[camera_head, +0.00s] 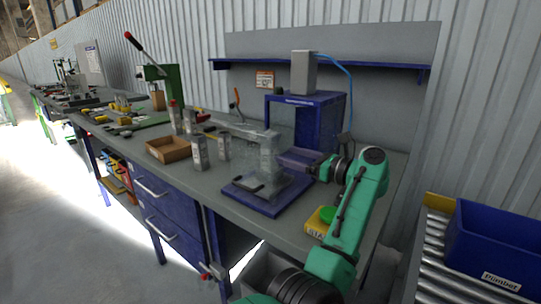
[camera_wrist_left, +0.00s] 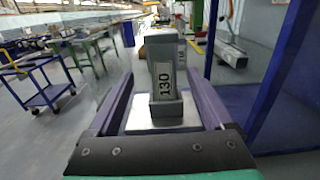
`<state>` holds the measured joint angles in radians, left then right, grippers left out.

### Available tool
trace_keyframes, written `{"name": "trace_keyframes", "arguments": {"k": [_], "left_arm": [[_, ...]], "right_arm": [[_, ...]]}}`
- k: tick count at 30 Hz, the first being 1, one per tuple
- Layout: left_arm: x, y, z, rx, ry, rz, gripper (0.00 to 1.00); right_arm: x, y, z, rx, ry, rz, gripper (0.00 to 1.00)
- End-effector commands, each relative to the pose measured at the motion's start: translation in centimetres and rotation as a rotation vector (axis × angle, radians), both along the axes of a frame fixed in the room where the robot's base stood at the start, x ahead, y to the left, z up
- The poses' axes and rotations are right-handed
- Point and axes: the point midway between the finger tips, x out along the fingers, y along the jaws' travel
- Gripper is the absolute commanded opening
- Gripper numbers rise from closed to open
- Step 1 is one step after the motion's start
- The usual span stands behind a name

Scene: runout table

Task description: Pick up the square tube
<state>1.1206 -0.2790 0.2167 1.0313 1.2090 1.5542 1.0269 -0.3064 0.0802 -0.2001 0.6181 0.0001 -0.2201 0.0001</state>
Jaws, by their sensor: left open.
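A grey square tube (camera_head: 268,152) stands upright on a blue base plate (camera_head: 240,201) on the workbench. In the left wrist view the square tube (camera_wrist_left: 162,62) stands in the middle, with a label reading 130 low on its near face. My left gripper (camera_head: 288,160) comes in from the right at the tube. In the left wrist view my left gripper (camera_wrist_left: 160,78) is open, with one finger on each side of the tube and gaps visible between. Contact cannot be seen. My right gripper is not in view.
Other labelled tubes (camera_head: 199,153) stand left of the base plate, near a wooden box (camera_head: 168,149). A blue frame (camera_head: 334,122) stands close behind my gripper. A blue bin (camera_head: 490,246) is at right.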

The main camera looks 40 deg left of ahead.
Motion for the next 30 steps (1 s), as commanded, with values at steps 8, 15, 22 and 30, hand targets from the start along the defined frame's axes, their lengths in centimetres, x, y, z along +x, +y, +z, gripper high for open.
{"name": "trace_keyframes", "arguments": {"k": [8, 15, 22, 30], "left_arm": [[-0.2, 4.4, 0.5, 0.001, 0.0, 0.002, 0.85], [-0.3, 7.8, 0.3, 0.0, 0.001, 0.0, 0.85], [-0.2, 7.8, 0.2, -0.001, 0.001, -0.001, 0.62], [-0.3, 7.8, 0.3, 0.002, -0.001, -0.001, 0.0]], "right_arm": [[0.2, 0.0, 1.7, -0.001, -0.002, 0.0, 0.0], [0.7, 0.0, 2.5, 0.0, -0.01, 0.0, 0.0], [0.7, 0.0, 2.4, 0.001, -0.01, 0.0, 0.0], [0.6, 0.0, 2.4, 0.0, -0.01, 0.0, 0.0]]}}
